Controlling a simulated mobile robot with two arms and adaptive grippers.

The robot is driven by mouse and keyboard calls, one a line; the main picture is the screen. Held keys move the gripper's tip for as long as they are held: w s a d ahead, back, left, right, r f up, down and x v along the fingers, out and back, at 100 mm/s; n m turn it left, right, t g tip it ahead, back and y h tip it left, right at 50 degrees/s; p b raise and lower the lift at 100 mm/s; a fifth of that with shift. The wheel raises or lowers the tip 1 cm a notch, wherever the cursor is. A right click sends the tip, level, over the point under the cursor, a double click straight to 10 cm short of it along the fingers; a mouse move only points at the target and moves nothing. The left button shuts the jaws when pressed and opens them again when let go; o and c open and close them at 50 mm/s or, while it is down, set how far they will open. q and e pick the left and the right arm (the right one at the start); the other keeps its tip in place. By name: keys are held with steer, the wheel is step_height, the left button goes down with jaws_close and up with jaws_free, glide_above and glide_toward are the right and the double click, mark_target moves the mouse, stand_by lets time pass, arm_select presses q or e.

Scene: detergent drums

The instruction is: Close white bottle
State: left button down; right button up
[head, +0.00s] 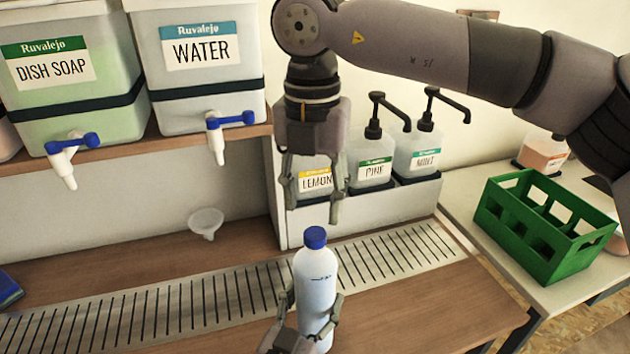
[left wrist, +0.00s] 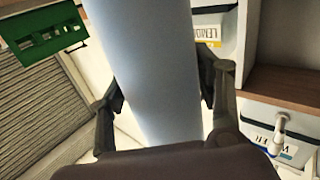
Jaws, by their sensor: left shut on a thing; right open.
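A white bottle (head: 315,282) with a blue cap (head: 315,237) on its top stands upright at the front of the counter. I cannot tell whether the cap is screwed tight. My left gripper (head: 313,312) is shut around the bottle's lower body. In the left wrist view the bottle (left wrist: 152,70) fills the space between the fingers of my left gripper (left wrist: 163,95), and its cap is out of view. My right gripper (head: 316,205) points down above the cap, open and empty, with its fingertips apart and clear of the cap.
A slotted metal drain strip (head: 225,296) runs along the counter (head: 420,310). Pump bottles labelled lemon, pine (head: 372,160) and mint stand behind. Dish soap (head: 70,70) and water (head: 205,60) drums with taps sit on a shelf. A funnel (head: 206,222) and green crate (head: 535,228) are farther off.

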steer(key=n, duration=0.6)
steer(key=shift+r, duration=0.2)
steer(key=n, duration=0.4)
steer(key=shift+r, duration=0.1)
steer(key=n, duration=0.4)
steer(key=shift+r, duration=0.15)
steer(key=n, duration=0.4)
steer(key=shift+r, duration=0.1)
steer(key=n, duration=0.3)
steer(key=shift+r+n, duration=0.1)
steer(key=shift+n, duration=0.3)
steer(key=n, duration=0.4)
steer(key=shift+r, duration=0.15)
steer(key=n, duration=0.3)
steer(key=shift+d+r+n, duration=0.1)
steer(key=shift+n, duration=0.2)
steer(key=n, duration=0.4)
steer(key=shift+r, duration=0.15)
